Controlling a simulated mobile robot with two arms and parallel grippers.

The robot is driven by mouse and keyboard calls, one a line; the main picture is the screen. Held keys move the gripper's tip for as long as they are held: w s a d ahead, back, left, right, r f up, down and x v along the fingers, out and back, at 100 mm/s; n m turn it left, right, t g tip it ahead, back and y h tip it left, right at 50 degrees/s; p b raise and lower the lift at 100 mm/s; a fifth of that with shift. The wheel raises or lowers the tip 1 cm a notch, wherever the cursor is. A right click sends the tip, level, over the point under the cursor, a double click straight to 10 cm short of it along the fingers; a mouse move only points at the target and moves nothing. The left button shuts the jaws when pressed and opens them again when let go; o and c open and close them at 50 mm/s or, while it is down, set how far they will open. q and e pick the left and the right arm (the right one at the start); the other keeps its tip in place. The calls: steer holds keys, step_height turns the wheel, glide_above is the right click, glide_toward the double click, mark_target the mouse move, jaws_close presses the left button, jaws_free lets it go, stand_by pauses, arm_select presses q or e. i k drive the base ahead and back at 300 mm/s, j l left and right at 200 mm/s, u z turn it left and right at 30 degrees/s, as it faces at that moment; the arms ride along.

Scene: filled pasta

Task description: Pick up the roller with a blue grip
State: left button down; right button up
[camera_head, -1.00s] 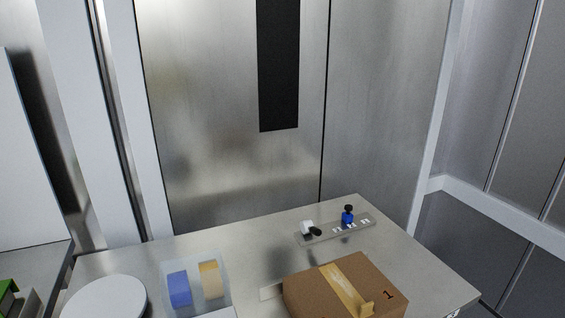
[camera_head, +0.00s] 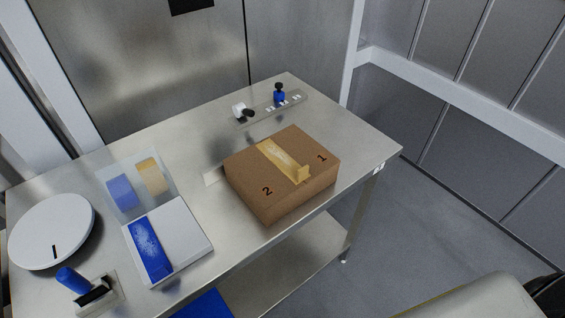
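A tool with a blue grip (camera_head: 70,279) and a dark lower part is at the near left of the metal table, on a small pale base (camera_head: 108,296). It looks like a roller or a stamp; I cannot tell which. A smaller blue item with a dark top (camera_head: 280,97) stands upright in a narrow grey holder (camera_head: 258,114) at the back of the table. A white and black item (camera_head: 241,111) is at the holder's left end. Neither of my grippers is in view.
A taped cardboard box (camera_head: 268,196) sits mid-table. Left of it are a white case with a blue pad (camera_head: 151,246) and a clear bin with blue and yellow pieces (camera_head: 122,192). A round white disc (camera_head: 50,228) is at far left. The table's right end (camera_head: 345,130) is clear.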

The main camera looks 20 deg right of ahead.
mark_target(86, 292)
steer(key=u, duration=1.15)
steer(key=j, duration=0.1)
